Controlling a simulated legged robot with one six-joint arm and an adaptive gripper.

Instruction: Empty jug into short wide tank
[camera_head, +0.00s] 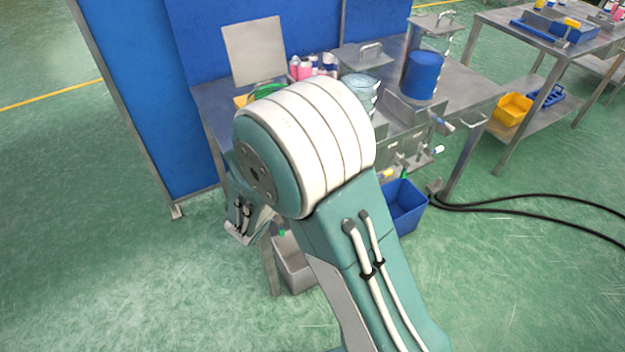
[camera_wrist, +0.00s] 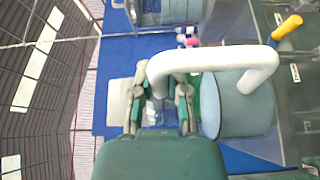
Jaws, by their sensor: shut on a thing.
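In the head view my arm hides the gripper and the jug. A clear, short wide tank (camera_head: 360,92) stands on the steel bench, just beyond my arm's big joint, under a raised plate with a handle. I cannot tell the jug's tilt or its distance from the tank.
A blue drum (camera_head: 423,76) stands right of the clear tank on the steel bench (camera_head: 470,88). Pink and white bottles (camera_head: 308,68) stand behind. A blue partition (camera_head: 140,90) closes off the left. A blue bin (camera_head: 404,207) and black hoses (camera_head: 520,200) are on the floor.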

